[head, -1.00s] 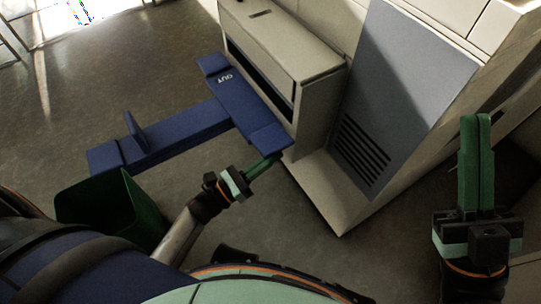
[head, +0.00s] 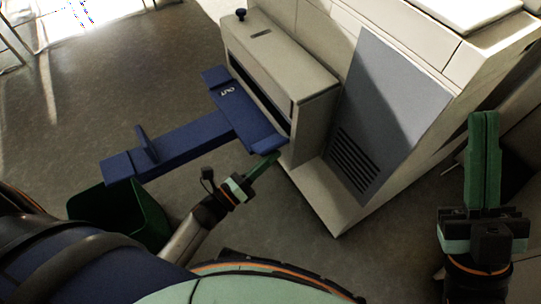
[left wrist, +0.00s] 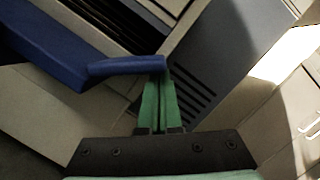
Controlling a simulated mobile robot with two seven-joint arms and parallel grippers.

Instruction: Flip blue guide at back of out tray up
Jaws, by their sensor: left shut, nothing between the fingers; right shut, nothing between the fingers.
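The blue out tray (head: 190,140), marked OUT, reaches out from the beige machine. A small blue guide piece (head: 146,144) stands upright near its outer end. Along the machine, the wide blue part ends in a right end piece (head: 268,143), which also shows in the left wrist view (left wrist: 125,66). My left gripper (head: 274,157) is shut and empty, its tips right at that end piece. In the left wrist view its green fingers (left wrist: 156,82) reach the piece's lower edge; contact is unclear. My right gripper (head: 484,115) is shut and empty at the far right.
The beige machine (head: 285,60) and its grey vented panel (head: 390,110) stand close behind and right of my left gripper. A dark green bin (head: 150,215) is below the tray's outer end. Open floor lies left of the tray.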

